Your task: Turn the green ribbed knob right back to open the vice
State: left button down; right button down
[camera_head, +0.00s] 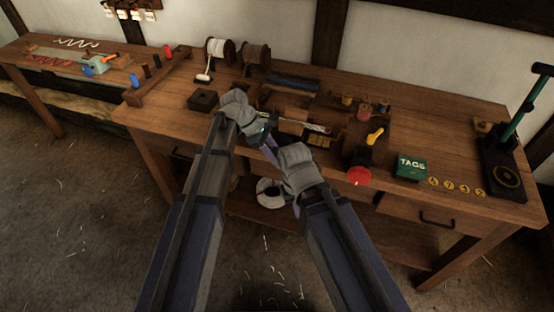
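I cannot make out the green ribbed knob for certain. A small teal patch (263,129) shows beside my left gripper and may be part of it or of the gripper. My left gripper (267,145) reaches over the front middle of the bench, its fingers mostly hidden by its grey wrist. My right gripper (283,150) is close beside it, hidden behind its own grey wrist. Whether either is open or shut does not show. The vice is not clearly visible; my arms cover that part of the bench.
The wooden bench (440,130) holds two spools (220,50), a dark block (203,100), a red disc (358,176), a yellow-handled tool (375,136), a green TAGS box (411,167), several yellow tokens (450,186) and a green-handled lever press (523,105).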

aim_at(272, 149)
dwell(0.5)
pick_arm(q)
jog(key=c, duration=0.6)
grip_release()
jog(key=shift+c, duration=0.2)
jog(key=shift+r, duration=0.15)
jog(key=p+v, duration=0.6)
jog(key=v, duration=0.1)
jog(key=shift+a+r, duration=0.15)
jog(key=shift+a, duration=0.15)
